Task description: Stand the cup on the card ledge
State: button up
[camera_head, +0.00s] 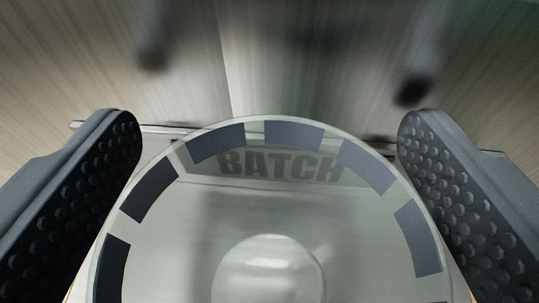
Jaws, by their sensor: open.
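A clear cup (190,220) with dark dashes around its upper band fills the lower middle of the view, close to the camera. A pale round shape shows through it low in the middle. My gripper (269,130) is open, with one dark, studded finger on each side of the cup. A gap shows between the far part of each fingertip and the cup's wall. A pale ledge or card with the word BATCH (280,166) shows through the cup. I cannot tell whether the cup's base rests on it.
A thin horizontal edge (160,129) runs behind the cup on both sides. Brushed metal-like walls (100,60) meet at a corner beyond. Two blurred dark posts or shadows show at the upper left (151,40) and upper right (415,85).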

jog(key=p+v, duration=0.1)
jog(key=v, duration=1.1)
